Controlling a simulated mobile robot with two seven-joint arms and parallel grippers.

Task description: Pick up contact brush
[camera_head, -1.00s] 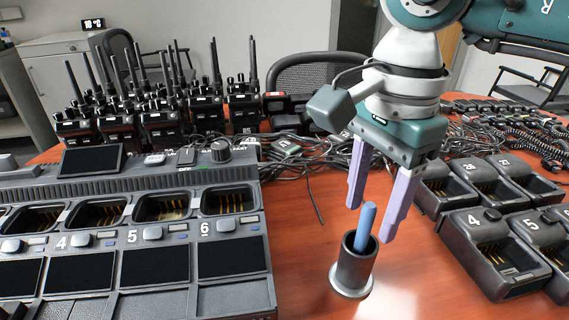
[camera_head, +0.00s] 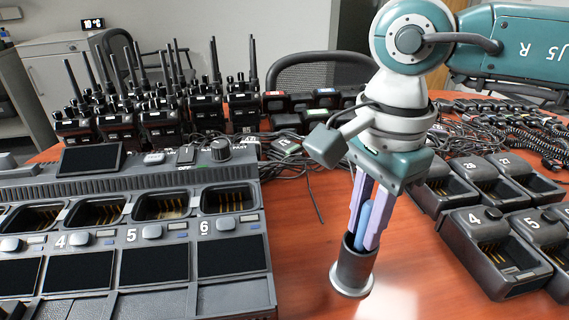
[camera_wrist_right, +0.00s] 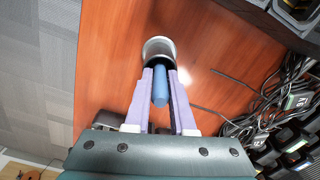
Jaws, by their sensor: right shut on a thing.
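The contact brush (camera_head: 364,222) shows as a blue handle standing in a dark grey cylindrical holder (camera_head: 352,270) on the table. Its lower part is hidden inside the holder. My right gripper (camera_head: 366,228) points down over the holder, its purple fingers on either side of the blue handle and shut on it. In the right wrist view the brush handle (camera_wrist_right: 160,88) lies between the two fingers (camera_wrist_right: 160,95), with the holder (camera_wrist_right: 158,46) beyond the fingertips. My left gripper is not in view.
A multi-bay charger (camera_head: 130,215) fills the left of the table. Single chargers (camera_head: 490,250) stand at the right. Bare wooden table (camera_head: 305,240) surrounds the holder.

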